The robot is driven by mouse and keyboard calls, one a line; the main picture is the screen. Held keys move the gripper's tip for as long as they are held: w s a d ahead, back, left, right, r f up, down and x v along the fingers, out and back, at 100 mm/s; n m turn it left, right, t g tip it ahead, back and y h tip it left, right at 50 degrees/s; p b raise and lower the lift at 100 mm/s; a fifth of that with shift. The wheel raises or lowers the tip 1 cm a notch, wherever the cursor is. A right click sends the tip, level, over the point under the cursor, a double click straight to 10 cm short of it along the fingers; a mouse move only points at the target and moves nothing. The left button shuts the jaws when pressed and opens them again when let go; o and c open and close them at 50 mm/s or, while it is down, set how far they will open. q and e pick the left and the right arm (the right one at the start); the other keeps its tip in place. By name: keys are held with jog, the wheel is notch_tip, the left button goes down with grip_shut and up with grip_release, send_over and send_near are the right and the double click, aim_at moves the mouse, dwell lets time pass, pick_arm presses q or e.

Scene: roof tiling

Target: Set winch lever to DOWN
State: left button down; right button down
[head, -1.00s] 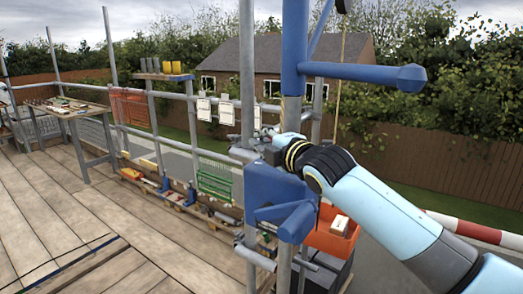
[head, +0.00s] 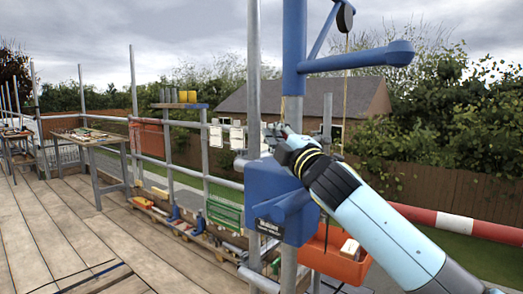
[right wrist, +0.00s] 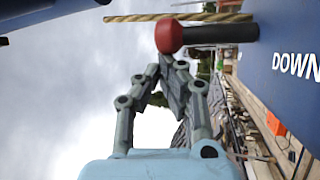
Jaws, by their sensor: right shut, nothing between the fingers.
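The blue winch box (head: 270,185) is fixed to the scaffold pole beside the blue hoist post. In the right wrist view, the winch lever has a red knob (right wrist: 169,36) on a black shaft (right wrist: 220,33) that sticks out from the blue face. White "DOWN" lettering (right wrist: 296,65) is on that face, near the lever's base. My right gripper (head: 273,133) is above the box in the head view. In the right wrist view its fingers (right wrist: 171,72) are shut and empty, close to the red knob; contact cannot be told. My left gripper is out of view.
A rope (head: 345,95) hangs from the hoist's blue jib (head: 360,58). Scaffold rails and poles run along the deck edge. A workbench (head: 85,137) stands at left; the deck boards (head: 70,225) are mostly clear.

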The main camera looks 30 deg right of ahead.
jog(key=shift+s+d, duration=0.15)
jog(key=shift+s, duration=0.15)
jog(key=v, duration=1.2)
dwell(0.4)
